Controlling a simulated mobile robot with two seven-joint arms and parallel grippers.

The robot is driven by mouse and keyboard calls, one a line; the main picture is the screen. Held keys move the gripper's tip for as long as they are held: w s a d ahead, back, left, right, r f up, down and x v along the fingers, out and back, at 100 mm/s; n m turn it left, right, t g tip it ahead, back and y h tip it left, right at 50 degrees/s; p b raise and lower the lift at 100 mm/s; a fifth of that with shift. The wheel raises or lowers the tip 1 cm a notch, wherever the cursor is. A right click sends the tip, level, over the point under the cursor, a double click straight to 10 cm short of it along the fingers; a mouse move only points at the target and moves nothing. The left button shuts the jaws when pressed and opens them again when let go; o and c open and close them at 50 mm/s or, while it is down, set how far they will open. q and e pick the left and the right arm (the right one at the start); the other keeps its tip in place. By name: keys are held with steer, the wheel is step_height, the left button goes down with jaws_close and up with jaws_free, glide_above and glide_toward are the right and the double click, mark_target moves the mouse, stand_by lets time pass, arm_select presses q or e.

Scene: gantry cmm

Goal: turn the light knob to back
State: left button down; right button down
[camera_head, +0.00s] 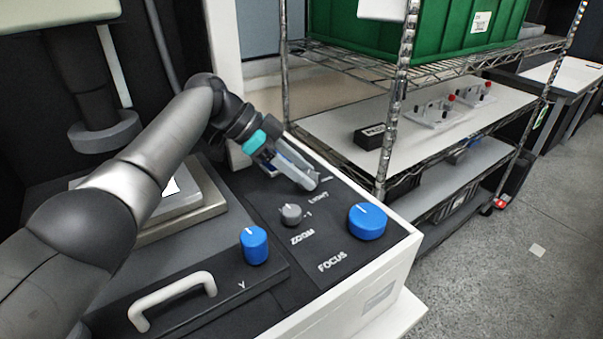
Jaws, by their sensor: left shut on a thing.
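My left gripper (310,182) reaches in from the left over the black control panel (268,200). Its fingers point down at the panel's far right part, just behind the LIGHT label (318,198). It is shut on the light knob there. The fingers hide the knob, so its pointer direction cannot be seen. My right gripper is not in view.
A small grey zoom knob (291,214), a large blue focus knob (367,221) and a blue Y knob (254,245) stand nearby. A white handle (172,297) is at the front. A wire shelf with a green bin (450,35) stands behind right.

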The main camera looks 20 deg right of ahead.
arm_select(q)
steer(key=shift+f, duration=0.1)
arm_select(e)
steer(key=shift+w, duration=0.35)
arm_select(q)
steer(key=c, duration=0.8)
jaws_free()
steer(key=o, duration=0.4)
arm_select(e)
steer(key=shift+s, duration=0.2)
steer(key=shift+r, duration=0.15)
